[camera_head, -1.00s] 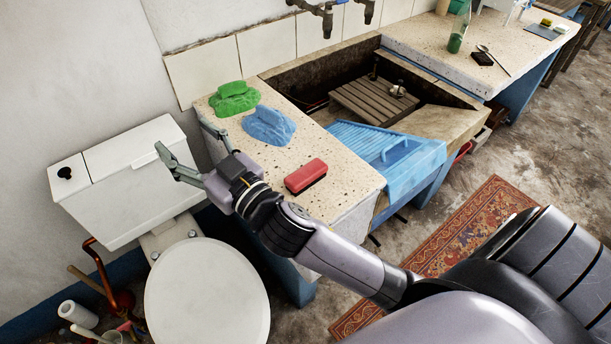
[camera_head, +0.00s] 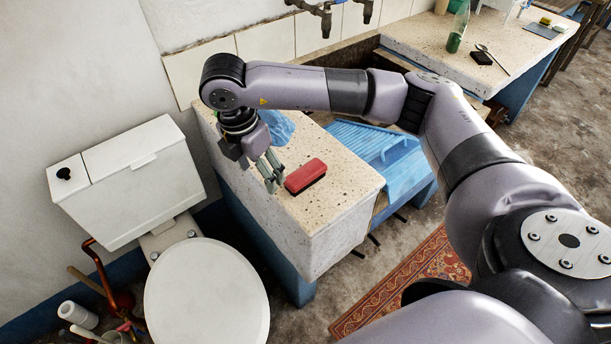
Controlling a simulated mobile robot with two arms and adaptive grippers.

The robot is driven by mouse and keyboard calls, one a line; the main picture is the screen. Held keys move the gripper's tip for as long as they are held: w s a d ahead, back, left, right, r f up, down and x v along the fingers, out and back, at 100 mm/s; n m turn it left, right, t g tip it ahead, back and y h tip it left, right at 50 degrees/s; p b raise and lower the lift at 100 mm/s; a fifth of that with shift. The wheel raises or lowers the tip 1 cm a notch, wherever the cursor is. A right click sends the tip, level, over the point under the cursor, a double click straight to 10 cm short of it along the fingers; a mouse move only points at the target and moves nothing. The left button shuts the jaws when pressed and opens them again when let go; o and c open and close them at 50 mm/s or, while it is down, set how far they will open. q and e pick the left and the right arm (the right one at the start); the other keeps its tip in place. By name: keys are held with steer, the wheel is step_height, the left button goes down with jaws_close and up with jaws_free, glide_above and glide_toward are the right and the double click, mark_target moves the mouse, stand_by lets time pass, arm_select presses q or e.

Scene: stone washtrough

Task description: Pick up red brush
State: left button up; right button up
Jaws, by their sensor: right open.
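The red brush (camera_head: 305,176) lies on the speckled stone counter (camera_head: 335,195), near its left front part. My right gripper (camera_head: 273,180) points down just left of the brush, with its fingers close to the brush's left end. The gripper is open and holds nothing. Whether its fingertips touch the counter or the brush I cannot tell. My right arm arches over the counter and trough from the right. My left gripper is not in view.
A blue ribbed washboard (camera_head: 385,152) is right of the brush. A white toilet (camera_head: 205,290) stands left of the counter.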

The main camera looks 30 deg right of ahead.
steer(key=w+d+r+m+h, duration=0.1)
steer(key=d+r+m+h, duration=0.15)
steer(key=d, duration=0.45)
steer(key=b, duration=0.2)
glide_above(304, 172)
steer(key=s+a, duration=0.1)
steer(key=a, duration=0.1)
steer(key=shift+h, duration=0.25)
steer(key=f, duration=0.9)
steer(key=shift+s+a+f, duration=0.1)
steer(key=shift+a+f, duration=0.05)
steer(key=shift+a, duration=0.05)
steer(key=shift+d+f, duration=0.25)
steer(key=shift+f, duration=0.3)
steer(key=x, duration=0.2)
steer(key=w+p+x, duration=0.1)
steer(key=x, duration=0.2)
steer(key=shift+d, duration=0.2)
steer(key=shift+f+b, duration=0.25)
steer(key=shift+b, duration=0.1)
steer(key=shift+c, duration=0.3)
steer(key=c, duration=1.2)
